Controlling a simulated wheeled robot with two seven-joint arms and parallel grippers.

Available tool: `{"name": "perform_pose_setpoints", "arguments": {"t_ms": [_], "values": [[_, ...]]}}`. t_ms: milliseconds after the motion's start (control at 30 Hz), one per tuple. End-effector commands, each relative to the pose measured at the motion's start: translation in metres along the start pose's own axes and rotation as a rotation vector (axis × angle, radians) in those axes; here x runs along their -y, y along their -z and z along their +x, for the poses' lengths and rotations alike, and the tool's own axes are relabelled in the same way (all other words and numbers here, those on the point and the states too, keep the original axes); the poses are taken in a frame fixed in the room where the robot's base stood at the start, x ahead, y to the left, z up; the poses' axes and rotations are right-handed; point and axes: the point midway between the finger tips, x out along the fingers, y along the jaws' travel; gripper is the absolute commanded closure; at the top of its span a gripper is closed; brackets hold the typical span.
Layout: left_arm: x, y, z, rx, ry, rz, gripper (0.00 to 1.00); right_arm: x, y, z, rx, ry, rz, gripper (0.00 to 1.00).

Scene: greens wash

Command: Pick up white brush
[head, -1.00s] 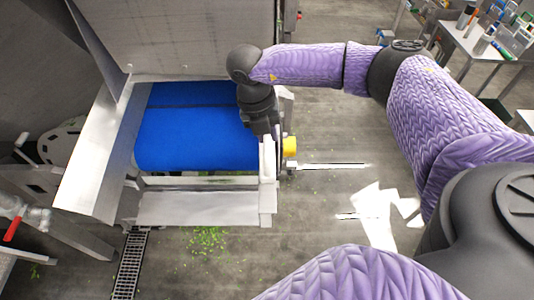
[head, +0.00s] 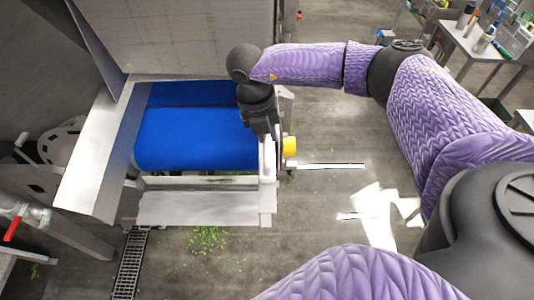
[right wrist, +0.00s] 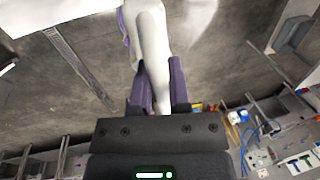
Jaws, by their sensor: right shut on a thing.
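The white brush (right wrist: 152,45) shows in the right wrist view as a smooth white handle between the two fingers of my right gripper (right wrist: 161,80). The gripper is shut on it, and the handle runs up past the fingertips to the top of the picture. The bristles cannot be made out. In the head view my right gripper (head: 272,136) points down at the right edge of the blue conveyor belt, and my own wrist hides much of the brush there. My left gripper is out of view.
The blue conveyor belt (head: 195,140) is bare, with metal side guards (head: 95,165) and a tray (head: 200,207) in front. A yellow knob (head: 290,146) is beside my right gripper. Green scraps (head: 208,240) lie on the floor. A cluttered table (head: 468,40) stands far right.

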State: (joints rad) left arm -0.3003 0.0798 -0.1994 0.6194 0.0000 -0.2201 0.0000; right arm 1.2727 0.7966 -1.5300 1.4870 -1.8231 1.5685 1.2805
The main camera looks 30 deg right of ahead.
Motion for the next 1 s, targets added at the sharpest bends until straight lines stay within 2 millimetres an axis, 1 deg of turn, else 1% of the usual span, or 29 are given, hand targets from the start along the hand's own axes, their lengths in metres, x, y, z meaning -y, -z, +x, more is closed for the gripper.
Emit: {"name": "perform_pose_setpoints", "arguments": {"t_ms": [467,567,667,833,900,1000], "values": [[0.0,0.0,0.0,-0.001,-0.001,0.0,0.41,0.0,0.0,0.0,0.0,0.0,0.0,1.0],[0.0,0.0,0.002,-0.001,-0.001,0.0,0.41,0.001,0.0,-0.005,0.001,-0.001,0.0,1.0],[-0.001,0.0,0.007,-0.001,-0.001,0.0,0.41,0.005,-0.001,-0.025,0.005,-0.004,0.001,1.0],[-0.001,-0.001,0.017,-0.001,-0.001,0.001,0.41,0.013,-0.001,-0.07,0.005,-0.004,0.001,1.0],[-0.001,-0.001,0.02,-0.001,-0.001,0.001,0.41,0.016,-0.001,-0.083,0.004,-0.004,0.001,1.0],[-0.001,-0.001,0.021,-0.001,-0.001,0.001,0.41,0.018,0.0,-0.095,0.001,-0.001,0.0,1.0]]}}
